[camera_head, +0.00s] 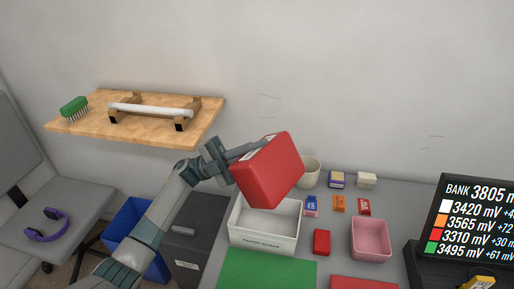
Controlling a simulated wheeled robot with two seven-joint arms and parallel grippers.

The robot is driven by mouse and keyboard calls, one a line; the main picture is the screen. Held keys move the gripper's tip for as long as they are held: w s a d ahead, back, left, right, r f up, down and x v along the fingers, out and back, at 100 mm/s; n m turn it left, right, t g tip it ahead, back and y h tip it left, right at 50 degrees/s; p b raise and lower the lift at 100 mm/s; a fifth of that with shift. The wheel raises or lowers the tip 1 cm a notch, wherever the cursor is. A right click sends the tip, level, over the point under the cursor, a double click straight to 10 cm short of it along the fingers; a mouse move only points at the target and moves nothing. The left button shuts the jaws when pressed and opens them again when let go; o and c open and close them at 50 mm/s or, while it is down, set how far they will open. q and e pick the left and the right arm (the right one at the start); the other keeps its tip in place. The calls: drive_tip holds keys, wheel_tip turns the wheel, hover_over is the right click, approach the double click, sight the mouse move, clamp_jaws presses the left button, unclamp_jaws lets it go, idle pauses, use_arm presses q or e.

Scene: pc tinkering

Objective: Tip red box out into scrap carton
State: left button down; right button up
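The red box (270,172) is tilted in the air above the white scrap carton (263,246), which carries a printed label on its front. My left gripper (255,149) reaches in from the left and is shut on the upper left edge of the red box. The box's opening and any contents are hidden from this view. The part of the carton's inside that shows looks empty. My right gripper is not in view.
A pink bin (370,240), a small red block (321,242), several small packs and a cream cup (309,171) stand on the grey table. A green mat (265,272) lies in front of the carton. A display (470,225) stands at the right. A wooden shelf (140,118) hangs at the left.

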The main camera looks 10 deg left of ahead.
sight(244, 185)
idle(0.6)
use_arm(q)
drive_tip(key=shift+s+d+f+n+t, duration=0.2)
drive_tip(key=shift+s+t, duration=0.1)
drive_tip(key=shift+t, duration=0.1)
drive_tip(key=shift+s+d+f+n+t, duration=0.1)
drive_tip(key=shift+s+n+t, duration=0.15)
drive_tip(key=shift+t, duration=0.15)
drive_tip(key=s+f+n+t+y, duration=0.1)
drive_tip(key=s+n+t, duration=0.1)
drive_tip(key=t, duration=0.2)
drive_tip(key=s+f+n+t+y, duration=0.1)
drive_tip(key=s+n+t+y, duration=0.1)
drive_tip(key=t, duration=0.2)
drive_tip(key=s+n+t+y, duration=0.2)
drive_tip(key=t, duration=0.2)
drive_tip(key=shift+s+a+f+n+t, duration=0.2)
drive_tip(key=shift+a+f+n+t, duration=0.15)
drive_tip(key=shift+f+t, duration=0.05)
drive_tip(key=s+a+f+n+t+y, duration=0.6)
drive_tip(key=s+a+n+t+y, duration=0.3)
drive_tip(key=y, duration=1)
drive_tip(key=shift+s+a+f+n, duration=0.3)
drive_tip(key=shift+s+n, duration=0.3)
drive_tip(key=shift+s, duration=0.4)
drive_tip(key=shift+r, duration=0.1)
